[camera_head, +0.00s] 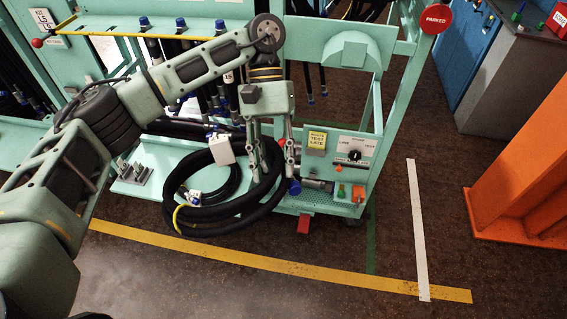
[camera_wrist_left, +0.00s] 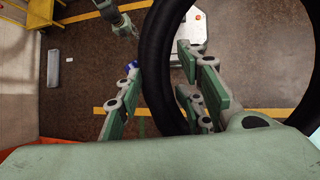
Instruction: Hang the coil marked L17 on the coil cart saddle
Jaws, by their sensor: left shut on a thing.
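My left gripper (camera_head: 277,162) is shut on a black hose coil (camera_head: 222,222), which hangs in large loops low beside the teal cart. In the left wrist view the fingers (camera_wrist_left: 165,72) stand on either side of the black hose (camera_wrist_left: 153,75). A white tag (camera_head: 221,149) is on the hose; I cannot read L17 on it. The rounded teal saddle (camera_head: 347,50) is on the cart's upper part, above and right of my left gripper. What seems to be my right gripper (camera_wrist_left: 125,28) is small at the top of the left wrist view; its jaws are unclear.
The cart's control panel (camera_head: 354,150) is right of the coil. Hanging hoses fill the rack behind. An orange structure (camera_head: 520,170) stands at the right, with open floor before it.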

